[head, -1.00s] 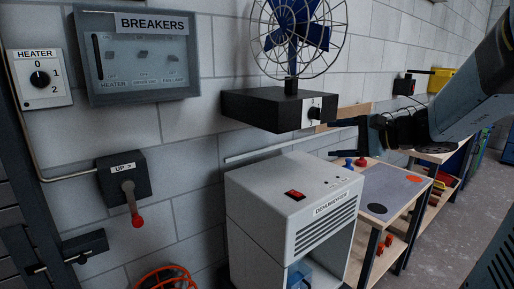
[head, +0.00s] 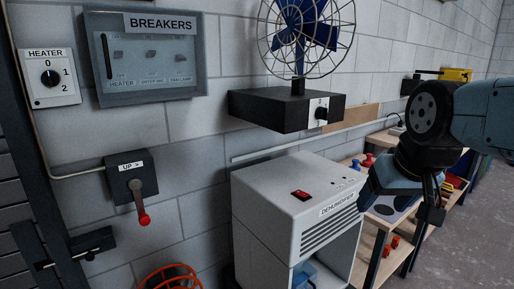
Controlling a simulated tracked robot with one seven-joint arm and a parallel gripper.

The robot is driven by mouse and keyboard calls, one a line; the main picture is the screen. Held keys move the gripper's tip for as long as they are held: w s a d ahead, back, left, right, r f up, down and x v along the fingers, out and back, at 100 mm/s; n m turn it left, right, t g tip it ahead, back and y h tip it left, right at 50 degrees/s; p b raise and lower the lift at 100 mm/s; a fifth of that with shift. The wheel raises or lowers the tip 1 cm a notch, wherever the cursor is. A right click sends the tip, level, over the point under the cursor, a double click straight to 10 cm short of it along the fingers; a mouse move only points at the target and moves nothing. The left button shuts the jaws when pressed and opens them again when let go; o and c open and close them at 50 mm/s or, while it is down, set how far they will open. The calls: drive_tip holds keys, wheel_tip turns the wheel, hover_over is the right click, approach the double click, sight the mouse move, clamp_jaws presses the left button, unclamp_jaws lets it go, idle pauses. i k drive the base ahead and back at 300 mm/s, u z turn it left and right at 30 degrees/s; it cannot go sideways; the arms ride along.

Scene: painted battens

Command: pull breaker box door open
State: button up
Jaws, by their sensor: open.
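The grey breaker box (head: 187,82) hangs on the block wall at the upper left, under a "BREAKERS" label. Its see-through door looks shut, with several switches visible behind it. A black vertical handle (head: 107,56) is on the door's left side. My gripper (head: 431,212) is at the right, pointing down, beyond the dehumidifier's right side. It is open and far from the box, touching nothing that I can make out. Its fingers are dark and partly hard to separate.
A fan on a black shelf (head: 268,111) and a white dehumidifier (head: 262,193) stand between my gripper and the box. A heater dial (head: 48,78) and a red-tipped lever (head: 141,217) are on the wall. A workbench (head: 372,235) lies behind my gripper.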

sight(136, 22)
drive_tip(key=z, duration=1.2)
drive_tip(key=k, duration=0.95)
drive_tip(key=u, duration=1.45)
drive_tip(key=i, duration=0.95)
drive_tip(key=z, duration=0.05)
